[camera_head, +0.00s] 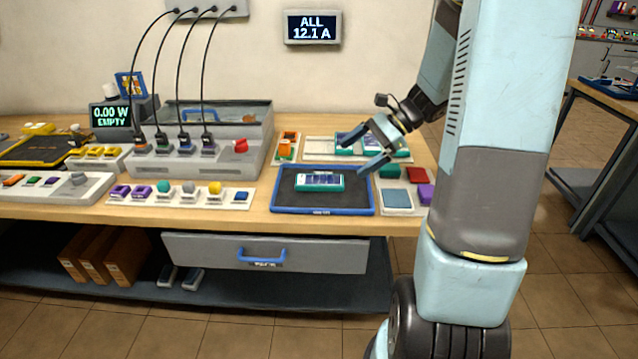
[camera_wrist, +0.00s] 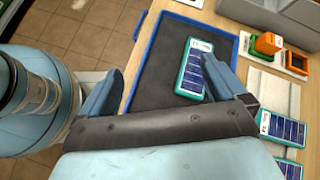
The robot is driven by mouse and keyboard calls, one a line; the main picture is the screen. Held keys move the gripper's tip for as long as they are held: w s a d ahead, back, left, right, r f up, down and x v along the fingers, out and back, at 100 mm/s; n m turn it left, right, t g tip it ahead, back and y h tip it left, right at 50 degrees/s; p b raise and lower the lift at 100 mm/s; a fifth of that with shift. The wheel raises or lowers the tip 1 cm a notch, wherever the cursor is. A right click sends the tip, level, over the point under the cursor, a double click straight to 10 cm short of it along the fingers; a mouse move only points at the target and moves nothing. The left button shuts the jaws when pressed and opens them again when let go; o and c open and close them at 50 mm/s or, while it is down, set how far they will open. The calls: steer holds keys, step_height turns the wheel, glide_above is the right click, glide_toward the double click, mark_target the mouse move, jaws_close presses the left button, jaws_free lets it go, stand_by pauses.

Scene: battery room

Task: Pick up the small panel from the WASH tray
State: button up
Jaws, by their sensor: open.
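A small panel (camera_head: 319,182) with dark blue cells and a teal frame lies flat on the dark mat of a blue-rimmed tray (camera_head: 321,211). The tray's front label is too small to read, so I cannot confirm that it says WASH. My gripper (camera_head: 354,155) is open and empty, above the tray's right back part, to the right of and higher than the panel. In the wrist view, the panel (camera_wrist: 193,72) shows beside the right finger, which hides a little of its edge. The tray's blue rim (camera_wrist: 143,55) and the open gripper (camera_wrist: 160,67) show there too.
Other teal-framed panels (camera_wrist: 281,128) lie on a pale rack right of the tray. An orange block holder (camera_head: 287,147) stands behind the tray. A grey basin (camera_head: 258,143) is at the back left. Colored pads (camera_head: 397,199) lie close on the right.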

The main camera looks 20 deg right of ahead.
mark_target(322, 179)
steer(key=w+d+f+m+t, duration=0.1)
steer(key=d+f+m, duration=0.1)
steer(key=w+d+f+m+t+y, duration=0.1)
steer(key=w+d+f, duration=0.1)
steer(key=w+d+f+m+t+y, duration=0.1)
steer(key=w+d+f+m, duration=0.1)
steer(key=f, duration=0.1)
steer(key=shift+m, duration=0.3)
steer(key=shift+w+f+y, duration=0.15)
steer(key=shift+f+y, duration=0.05)
steer(key=shift+y, duration=0.1)
steer(key=x, duration=1.3)
steer(key=shift+w+a+f, duration=0.1)
steer(key=shift+a+f, duration=0.1)
steer(key=shift+f, duration=0.05)
steer(key=c, duration=1.2)
steer(key=shift+o, duration=0.2)
